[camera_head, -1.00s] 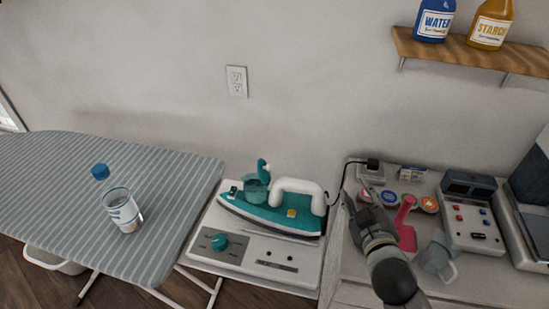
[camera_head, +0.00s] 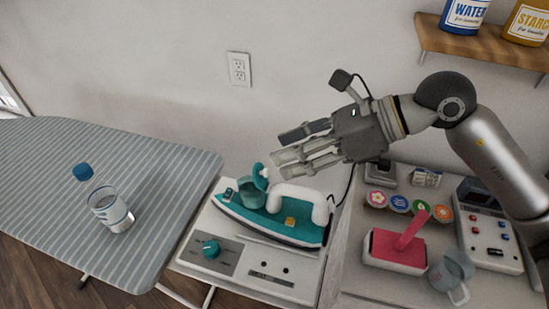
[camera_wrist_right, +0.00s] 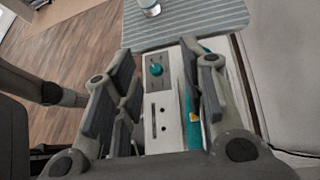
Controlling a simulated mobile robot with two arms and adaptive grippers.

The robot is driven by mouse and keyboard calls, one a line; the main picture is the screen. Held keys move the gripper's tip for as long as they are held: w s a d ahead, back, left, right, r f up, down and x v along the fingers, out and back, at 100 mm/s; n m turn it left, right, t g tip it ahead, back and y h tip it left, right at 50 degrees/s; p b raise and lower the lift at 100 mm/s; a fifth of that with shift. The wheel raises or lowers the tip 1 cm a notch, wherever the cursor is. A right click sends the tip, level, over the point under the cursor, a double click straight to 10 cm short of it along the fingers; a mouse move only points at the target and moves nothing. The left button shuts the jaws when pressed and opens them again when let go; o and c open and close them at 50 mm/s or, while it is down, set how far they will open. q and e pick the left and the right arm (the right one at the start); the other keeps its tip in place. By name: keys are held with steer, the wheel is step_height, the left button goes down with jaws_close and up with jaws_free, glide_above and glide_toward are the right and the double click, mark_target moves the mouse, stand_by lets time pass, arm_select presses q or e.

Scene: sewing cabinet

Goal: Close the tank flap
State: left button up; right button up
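The teal and white steam iron (camera_head: 275,216) lies on a white station (camera_head: 250,262) with a teal knob. Its tank flap (camera_head: 261,177) is a small teal piece standing up above the translucent water tank (camera_head: 252,193), so the flap is open. My right gripper (camera_head: 287,151) is above the iron, just up and to the right of the flap, with its fingers apart and nothing between them. In the right wrist view the same gripper (camera_wrist_right: 163,75) is open over the station, and the iron shows partly behind the right finger. My left gripper is not in view.
A shelf (camera_head: 480,48) hangs upper right.

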mark_target(267, 171)
steer(key=w+d+f+h, duration=0.1)
steer(key=w+d+h, duration=0.2)
steer(key=d, duration=0.1)
steer(key=shift+t, duration=0.4)
steer(key=p+x, duration=0.1)
steer(key=x, duration=0.5)
steer(key=p+x, duration=0.1)
steer(key=x, duration=0.2)
steer(key=shift+s+a+p, duration=0.2)
steer(key=shift+s+p, duration=0.1)
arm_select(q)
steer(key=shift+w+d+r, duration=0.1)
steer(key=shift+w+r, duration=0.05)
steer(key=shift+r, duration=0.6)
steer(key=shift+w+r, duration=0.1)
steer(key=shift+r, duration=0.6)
arm_select(e)
steer(key=shift+x, duration=0.9)
steer(key=shift+c, duration=0.5)
jaws_close()
